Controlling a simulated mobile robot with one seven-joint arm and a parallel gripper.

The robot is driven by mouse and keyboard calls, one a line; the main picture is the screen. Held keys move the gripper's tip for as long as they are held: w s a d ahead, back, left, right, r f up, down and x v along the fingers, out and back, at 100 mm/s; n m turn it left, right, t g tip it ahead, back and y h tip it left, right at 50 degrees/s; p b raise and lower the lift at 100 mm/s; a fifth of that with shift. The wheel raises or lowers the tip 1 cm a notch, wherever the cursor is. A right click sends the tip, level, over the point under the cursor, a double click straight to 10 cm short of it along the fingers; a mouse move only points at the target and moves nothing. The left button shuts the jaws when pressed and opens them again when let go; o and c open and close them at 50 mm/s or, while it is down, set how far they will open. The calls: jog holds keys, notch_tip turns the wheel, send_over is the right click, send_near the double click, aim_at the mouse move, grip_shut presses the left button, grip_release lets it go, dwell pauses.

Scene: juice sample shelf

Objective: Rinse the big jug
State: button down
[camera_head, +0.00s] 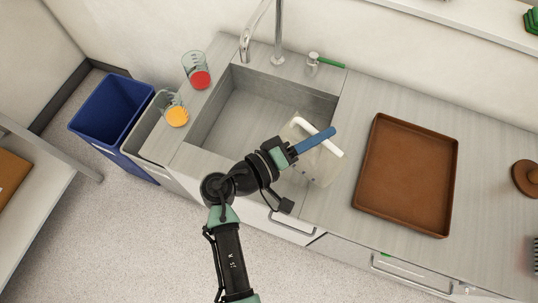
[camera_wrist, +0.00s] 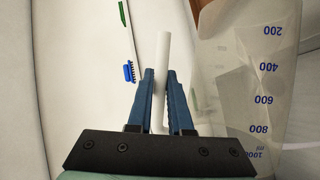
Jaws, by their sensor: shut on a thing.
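The big jug (camera_head: 322,168) is a clear, see-through vessel with a white handle (camera_head: 331,150). It is held at the front right corner of the sink (camera_head: 235,115), partly hidden by my gripper. My gripper (camera_head: 328,134) is shut on the handle. In the wrist view, the white handle (camera_wrist: 163,50) stands between my blue fingers, and the jug's wall (camera_wrist: 235,85) with blue volume marks fills the right. The jug looks empty.
A glass with red liquid (camera_head: 200,79) and one with orange liquid (camera_head: 177,116) stand left of the sink. A brown tray (camera_head: 404,175) covers the counter on the right. A blue bin (camera_head: 108,115) and a grey bin (camera_head: 150,140) stand on the floor at left.

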aim_at(308, 129)
jog(key=shift+w+a+f+n+b, duration=0.3)
jog(key=shift+w+a+n+b, duration=0.15)
jog(key=shift+a+b, duration=0.3)
dwell(0.9)
jog(key=shift+w+a+f+n+h+b, duration=0.1)
jog(key=shift+w+a+n+h+b, duration=0.2)
jog(key=shift+w+a+n+b, duration=0.15)
dwell(1.1)
